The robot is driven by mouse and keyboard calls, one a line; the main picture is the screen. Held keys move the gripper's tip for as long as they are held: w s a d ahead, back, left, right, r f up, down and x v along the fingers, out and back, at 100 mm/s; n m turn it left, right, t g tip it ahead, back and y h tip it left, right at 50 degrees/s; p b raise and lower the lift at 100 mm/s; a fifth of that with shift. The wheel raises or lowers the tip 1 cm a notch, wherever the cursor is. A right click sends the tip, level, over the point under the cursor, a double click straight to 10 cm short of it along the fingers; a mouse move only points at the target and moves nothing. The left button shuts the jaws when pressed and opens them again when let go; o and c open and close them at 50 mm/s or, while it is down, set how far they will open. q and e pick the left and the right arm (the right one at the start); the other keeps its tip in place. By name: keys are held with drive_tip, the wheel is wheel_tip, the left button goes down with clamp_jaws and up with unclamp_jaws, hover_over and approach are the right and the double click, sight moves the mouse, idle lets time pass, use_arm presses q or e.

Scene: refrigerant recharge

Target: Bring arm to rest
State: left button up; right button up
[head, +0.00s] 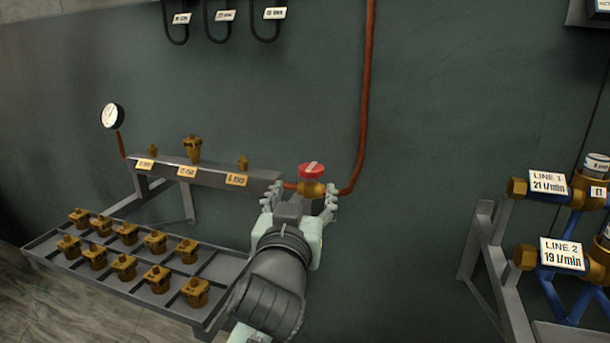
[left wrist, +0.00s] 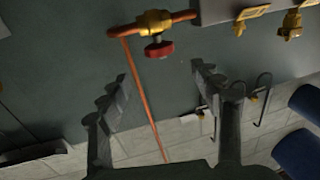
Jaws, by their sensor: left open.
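My left gripper (head: 299,203) reaches up from the bottom middle of the head view, fingers spread wide. In the left wrist view its two fingers (left wrist: 160,80) stand apart with nothing between them. A brass valve (head: 312,188) with a red knob (head: 312,170) sits on a copper pipe at the wall, just past the fingertips in the head view. The valve also shows in the left wrist view (left wrist: 155,22), with its red knob (left wrist: 159,50), beyond the fingertips and apart from them. My right gripper is in neither view.
A grey manifold bar (head: 205,172) with brass fittings and a gauge (head: 112,116) is at left. A tray (head: 213,317) of brass parts lies below it. A copper pipe (head: 367,90) climbs the wall. A labelled flow stand (head: 490,240) is at right; the wall between is clear.

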sight(311, 173)
use_arm(q)
drive_tip(key=w, duration=0.3)
drive_tip(key=w+d, duration=0.1)
drive_tip(key=w, duration=0.7)
drive_tip(key=shift+d, duration=0.2)
drive_tip(key=shift+w+d+f, duration=0.1)
drive_tip(key=shift+w+f, duration=0.05)
drive_tip(key=shift+w, duration=0.05)
drive_tip(key=shift+n+y+b, duration=0.4)
drive_tip(key=shift+y+b, duration=0.05)
drive_tip(key=shift+y, duration=0.25)
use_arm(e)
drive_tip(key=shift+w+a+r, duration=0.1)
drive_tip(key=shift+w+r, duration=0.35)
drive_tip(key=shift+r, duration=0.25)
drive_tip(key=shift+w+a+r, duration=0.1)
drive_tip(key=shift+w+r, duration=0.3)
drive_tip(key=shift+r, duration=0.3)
